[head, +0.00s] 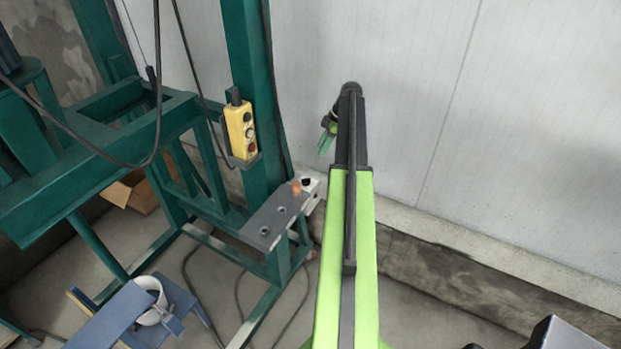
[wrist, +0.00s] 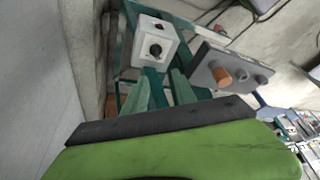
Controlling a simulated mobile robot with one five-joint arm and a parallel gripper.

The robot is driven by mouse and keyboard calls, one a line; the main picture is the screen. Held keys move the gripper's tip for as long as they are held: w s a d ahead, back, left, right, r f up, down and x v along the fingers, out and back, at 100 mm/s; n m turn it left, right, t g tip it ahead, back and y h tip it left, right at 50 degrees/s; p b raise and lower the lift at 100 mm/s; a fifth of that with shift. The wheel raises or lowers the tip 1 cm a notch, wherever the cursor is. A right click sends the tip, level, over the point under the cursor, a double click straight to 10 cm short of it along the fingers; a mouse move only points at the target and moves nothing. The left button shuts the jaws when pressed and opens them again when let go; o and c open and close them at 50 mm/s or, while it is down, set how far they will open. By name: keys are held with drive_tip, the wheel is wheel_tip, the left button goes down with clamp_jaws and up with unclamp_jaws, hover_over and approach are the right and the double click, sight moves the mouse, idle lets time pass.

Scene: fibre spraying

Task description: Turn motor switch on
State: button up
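A white switch box (wrist: 144,34) with a black rotary knob (wrist: 155,50) shows in the upper middle of the wrist view, just beyond my fingertips. In the head view the box (head: 316,188) sits at the right end of a grey panel (head: 262,228), with its black knob (head: 306,182) on top. The box's label cannot be read. My gripper (wrist: 164,72) has two green fingers with a narrow gap between them and nothing held. In the head view my gripper (head: 326,140) hangs up and right of the box, apart from it, partly hidden by my arm.
An orange knob (wrist: 221,76) stands on the grey panel beside the white box. A yellow control pendant (head: 241,130) hangs on the green frame post (head: 248,60). A white wall (head: 540,130) lies behind my arm. Cables hang at left.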

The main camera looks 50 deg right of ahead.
sight(307, 179)
drive_tip(key=shift+n, duration=0.3)
drive_tip(key=b+x, duration=0.5)
drive_tip(key=d+b+x, duration=0.1)
drive_tip(key=b+x, duration=0.4)
drive_tip(key=x, duration=0.1)
drive_tip(key=b+x, duration=0.6)
drive_tip(key=shift+d+f, duration=0.15)
